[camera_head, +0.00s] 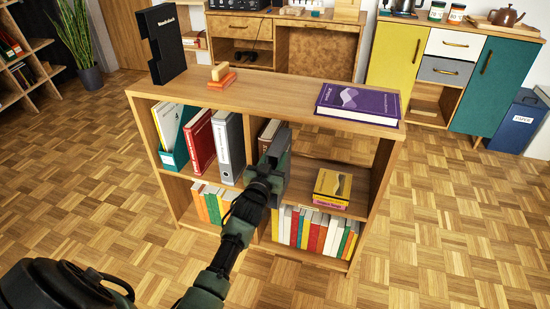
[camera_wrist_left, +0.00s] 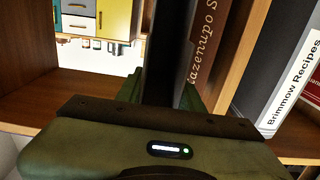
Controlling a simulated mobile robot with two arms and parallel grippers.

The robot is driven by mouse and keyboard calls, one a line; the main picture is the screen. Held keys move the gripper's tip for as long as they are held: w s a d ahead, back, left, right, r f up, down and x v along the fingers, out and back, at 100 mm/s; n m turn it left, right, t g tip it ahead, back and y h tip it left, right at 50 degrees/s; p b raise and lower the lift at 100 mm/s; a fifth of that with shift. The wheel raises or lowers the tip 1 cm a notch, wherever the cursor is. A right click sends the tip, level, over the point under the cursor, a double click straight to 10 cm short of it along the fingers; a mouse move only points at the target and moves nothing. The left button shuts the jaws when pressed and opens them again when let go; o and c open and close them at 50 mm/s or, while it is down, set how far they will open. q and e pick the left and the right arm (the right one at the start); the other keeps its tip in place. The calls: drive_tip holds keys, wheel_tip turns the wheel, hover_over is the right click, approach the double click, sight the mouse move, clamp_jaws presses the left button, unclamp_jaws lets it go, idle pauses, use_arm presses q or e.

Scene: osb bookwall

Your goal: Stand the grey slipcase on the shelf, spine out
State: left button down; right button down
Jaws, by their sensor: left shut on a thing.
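My left gripper (camera_head: 274,158) reaches into the upper right compartment of the low wooden shelf (camera_head: 255,93), close to its middle divider. It is shut on a dark grey slab, which I take to be the grey slipcase (camera_head: 283,180). In the left wrist view the slipcase (camera_wrist_left: 172,50) stands upright, edge-on between the fingers. The gripper and arm hide much of it in the head view, so I cannot tell whether it touches the board. A brown book (camera_wrist_left: 204,45) stands just to its right in the wrist view. My right gripper is not in view.
Binders (camera_head: 228,145) fill the left compartment. A purple book (camera_head: 358,103), an orange block and a black slipcase (camera_head: 166,45) are on top.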

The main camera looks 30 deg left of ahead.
use_arm(q)
drive_tip(key=shift+f, duration=0.1)
drive_tip(key=c, duration=0.8)
unclamp_jaws()
drive_tip(key=shift+c, duration=0.2)
drive_tip(key=shift+f, duration=0.1)
